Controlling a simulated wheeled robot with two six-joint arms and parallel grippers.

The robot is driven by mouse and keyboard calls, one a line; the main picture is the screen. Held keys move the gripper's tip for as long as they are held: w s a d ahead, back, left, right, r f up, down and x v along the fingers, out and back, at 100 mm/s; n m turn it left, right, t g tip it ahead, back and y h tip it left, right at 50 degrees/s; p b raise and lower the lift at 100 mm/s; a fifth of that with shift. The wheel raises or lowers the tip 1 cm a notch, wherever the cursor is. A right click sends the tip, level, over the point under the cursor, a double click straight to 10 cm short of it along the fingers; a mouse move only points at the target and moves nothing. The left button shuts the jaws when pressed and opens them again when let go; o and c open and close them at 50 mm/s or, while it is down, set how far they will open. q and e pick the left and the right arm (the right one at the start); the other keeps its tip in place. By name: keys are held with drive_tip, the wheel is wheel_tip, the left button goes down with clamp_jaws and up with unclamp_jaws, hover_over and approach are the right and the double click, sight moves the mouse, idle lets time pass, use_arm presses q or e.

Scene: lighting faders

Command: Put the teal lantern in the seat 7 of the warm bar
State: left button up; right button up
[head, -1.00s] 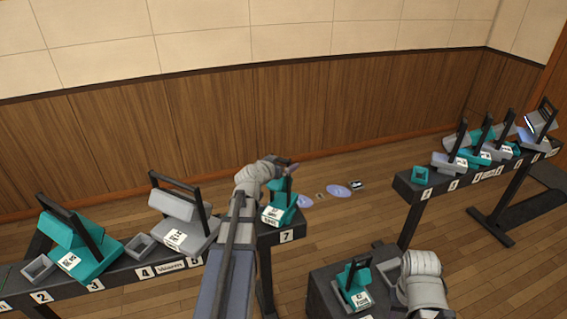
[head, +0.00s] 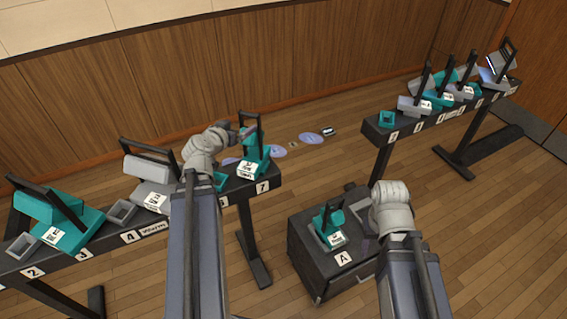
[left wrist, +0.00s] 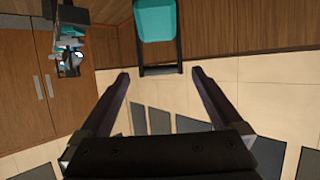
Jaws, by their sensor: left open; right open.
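A teal lantern (head: 254,152) with a black handle and a white label stands upright at the label 7 (head: 262,187) end of the warm bar (head: 100,262). My left gripper (head: 238,132) is open beside the top of its handle. In the left wrist view, the handle's crossbar (left wrist: 160,70) lies between the spread fingertips (left wrist: 160,73) and apart from both. Whether the base is fully down in its seat cannot be told. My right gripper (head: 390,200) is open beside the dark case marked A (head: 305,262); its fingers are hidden.
Another teal lantern (head: 330,228) stands on case A, close to my right gripper. The warm bar also carries a teal lantern (head: 60,222) and a grey lantern (head: 155,180). A second bar (head: 400,135) with several lanterns stands at the back right.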

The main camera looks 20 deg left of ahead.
use_arm(q)
drive_tip(key=s+d+f+m+g+h, duration=0.1)
drive_tip(key=d+f+g+h, duration=0.15)
drive_tip(key=d, duration=0.65)
drive_tip(key=s+d+f+m+g+h, duration=0.15)
drive_tip(key=d+f, duration=0.25)
drive_tip(key=d, duration=0.4)
drive_tip(key=d+f+m+g+h, duration=0.1)
drive_tip(key=d+f+m+g, duration=0.15)
drive_tip(key=d, duration=0.65)
drive_tip(key=s+d+f+g+y, duration=0.2)
drive_tip(key=s+d+g, duration=0.1)
drive_tip(key=s+d, duration=0.2)
drive_tip(key=s+d+f+g+y, duration=0.2)
drive_tip(key=s+d+g+y, duration=0.1)
drive_tip(key=s, duration=0.6)
drive_tip(key=shift+d+f+g, duration=0.25)
drive_tip(key=shift+d+g, duration=0.4)
drive_tip(key=shift+d, duration=0.5)
drive_tip(key=shift+w, duration=0.1)
